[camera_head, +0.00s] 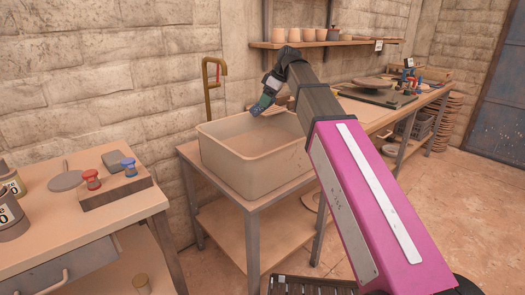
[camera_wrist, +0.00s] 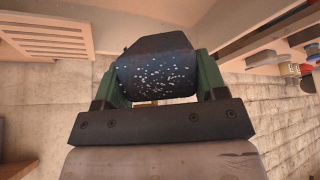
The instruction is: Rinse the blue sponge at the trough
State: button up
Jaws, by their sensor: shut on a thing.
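The trough is a deep beige tub (camera_head: 262,165) on a small wooden-topped table in the middle of the head view. My gripper (camera_head: 262,104) is above the tub's back part, near its rim height or a little higher. It is shut on the blue sponge (camera_wrist: 158,78), which fills the space between the two green fingers in the wrist view. The sponge is dark blue with many pale specks. In the head view the sponge (camera_head: 257,110) shows only as a small dark patch at the fingertips. Whether it touches the tub cannot be told.
A brass tap pipe (camera_head: 207,88) stands at the wall behind the tub's left side. The left table bears a wooden block (camera_head: 114,191) with a red and a blue knobbed piece, a grey disc and cans. A shelf of pots (camera_head: 320,42) and a long bench (camera_head: 372,112) are to the right.

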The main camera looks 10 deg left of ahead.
jog(key=shift+r, duration=0.15)
jog(key=shift+r, duration=1.85)
